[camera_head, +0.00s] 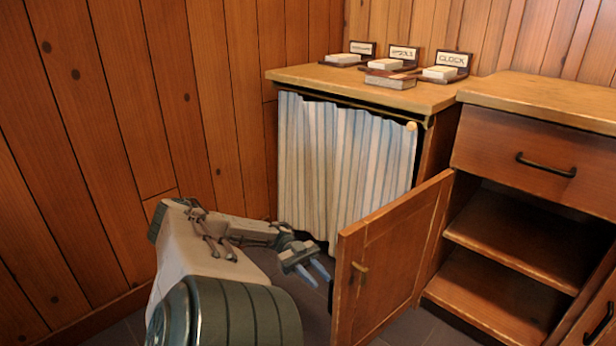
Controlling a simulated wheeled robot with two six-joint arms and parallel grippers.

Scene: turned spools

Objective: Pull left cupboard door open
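The left cupboard door (393,258) is a wooden panel that stands swung out from the right-hand cabinet, leaving the shelves beside it exposed. A small brass-coloured fitting (359,270) shows on its face near the free edge. My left gripper (316,273) is just left of that free edge, with its two bluish fingers a little apart and nothing visible between them. It looks apart from the door, though the exact gap in depth is hard to tell. My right gripper is not in view.
A striped curtain (345,170) hangs under the left counter (430,94), behind my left gripper. Small boxes and signs (452,60) stand on that counter. A drawer (535,160) is above the open shelves (520,245). Another door (592,310) with a dark handle is at the lower right.

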